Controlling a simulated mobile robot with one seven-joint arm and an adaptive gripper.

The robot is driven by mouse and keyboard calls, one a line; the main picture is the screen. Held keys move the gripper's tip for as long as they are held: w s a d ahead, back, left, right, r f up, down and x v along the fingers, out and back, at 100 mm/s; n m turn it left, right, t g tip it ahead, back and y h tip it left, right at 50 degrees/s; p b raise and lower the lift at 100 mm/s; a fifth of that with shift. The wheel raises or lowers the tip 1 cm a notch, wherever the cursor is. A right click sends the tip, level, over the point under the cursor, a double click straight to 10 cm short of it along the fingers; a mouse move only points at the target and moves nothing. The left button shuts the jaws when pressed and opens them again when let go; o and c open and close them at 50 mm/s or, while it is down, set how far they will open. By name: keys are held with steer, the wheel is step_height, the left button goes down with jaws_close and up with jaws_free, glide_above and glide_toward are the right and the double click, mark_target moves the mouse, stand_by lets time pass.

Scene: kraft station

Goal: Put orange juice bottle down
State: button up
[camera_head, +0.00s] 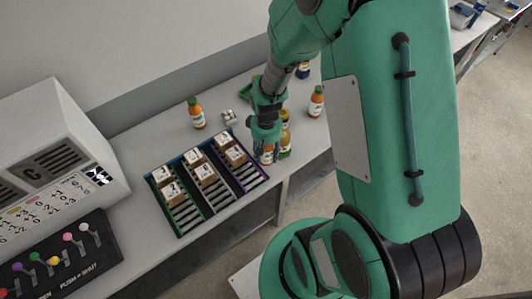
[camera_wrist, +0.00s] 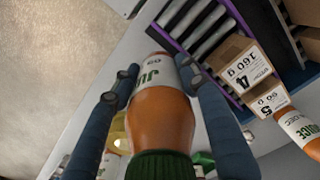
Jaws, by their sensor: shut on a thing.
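My gripper (camera_head: 265,137) is shut on an orange juice bottle (camera_wrist: 165,115), with a blue finger on each side of it. In the wrist view the bottle has a dark green cap, an orange body and a white label. In the head view my gripper mostly hides it, and only its lower part (camera_head: 266,157) shows, beside the purple-edged side of the rack. It looks upright. I cannot tell whether its base touches the table (camera_head: 150,137). A yellow-green bottle (camera_head: 285,146) stands just right of it.
A rack (camera_head: 188,216) with several numbered boxes lies left of my gripper. Other orange bottles stand at the back left (camera_head: 196,113) and right (camera_head: 316,103). A small metallic object (camera_head: 229,117) lies between rack and wall. The table's front edge is close.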

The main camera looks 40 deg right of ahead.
steer(key=w+a+r, duration=0.1)
steer(key=w+r, duration=0.1)
steer(key=w, duration=0.5)
steer(key=w+a+r+p, duration=0.1)
steer(key=w+r, duration=0.2)
steer(key=w, duration=0.3)
steer(key=shift+w+a, duration=0.15)
steer(key=shift+w, duration=0.2)
steer(key=shift+w, duration=0.1)
glide_above(228, 115)
steer(key=shift+f, duration=0.8)
steer(key=shift+f, duration=1.75)
steer(key=shift+f, duration=0.15)
